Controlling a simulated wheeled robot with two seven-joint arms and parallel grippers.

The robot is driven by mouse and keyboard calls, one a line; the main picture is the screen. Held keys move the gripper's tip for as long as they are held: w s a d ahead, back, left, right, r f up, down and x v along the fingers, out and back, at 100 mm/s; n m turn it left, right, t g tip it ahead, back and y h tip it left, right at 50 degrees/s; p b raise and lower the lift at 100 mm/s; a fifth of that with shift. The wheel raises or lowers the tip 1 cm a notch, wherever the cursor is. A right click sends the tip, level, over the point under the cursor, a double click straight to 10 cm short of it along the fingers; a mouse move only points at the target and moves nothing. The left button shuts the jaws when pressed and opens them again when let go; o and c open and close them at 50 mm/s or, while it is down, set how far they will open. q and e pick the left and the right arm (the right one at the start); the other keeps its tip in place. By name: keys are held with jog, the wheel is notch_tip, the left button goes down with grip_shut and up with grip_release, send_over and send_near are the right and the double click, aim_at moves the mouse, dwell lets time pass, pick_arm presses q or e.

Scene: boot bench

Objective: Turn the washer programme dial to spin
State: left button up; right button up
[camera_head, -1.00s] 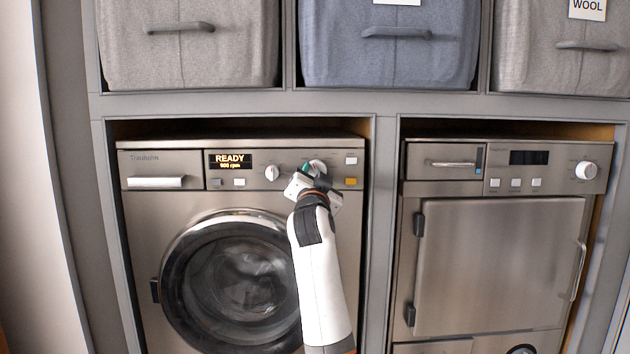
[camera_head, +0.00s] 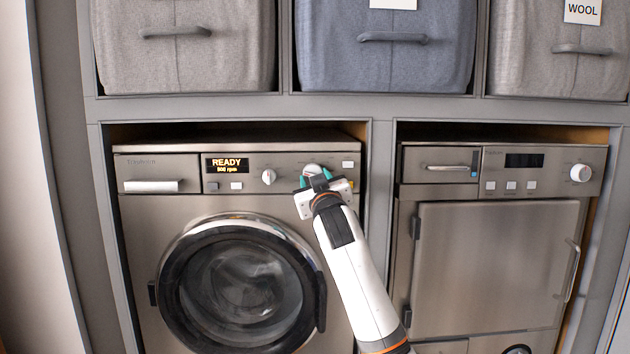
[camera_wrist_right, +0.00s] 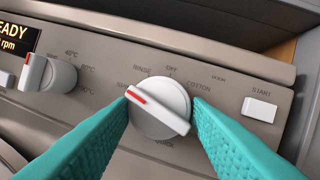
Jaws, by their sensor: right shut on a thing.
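The washer (camera_head: 215,195) stands in the left bay. Its programme dial (camera_head: 313,168) is the right one of two white knobs on the panel. In the right wrist view the dial (camera_wrist_right: 160,112) has a raised bar with a red mark at its upper-left end, pointing towards a partly hidden label below RINSE. OFF is at the top and COTTON at the right. My right gripper (camera_head: 317,180) is shut on the dial, with one teal finger on each side in the wrist view. My left gripper is not in view.
The second knob (camera_wrist_right: 48,76), with temperature labels, is close left of the dial, and the START button (camera_wrist_right: 259,109) is close right. The display (camera_head: 228,164) reads READY. Another appliance (camera_head: 500,260) stands in the right bay. Fabric bins (camera_head: 385,65) fill the shelf above.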

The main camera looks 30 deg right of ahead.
jog(key=shift+f+n, duration=0.1)
jog(key=shift+n, duration=0.6)
jog(key=o, duration=1)
jog(key=b+v, duration=0.6)
jog(key=v, duration=0.6)
jog(key=shift+d, duration=0.15)
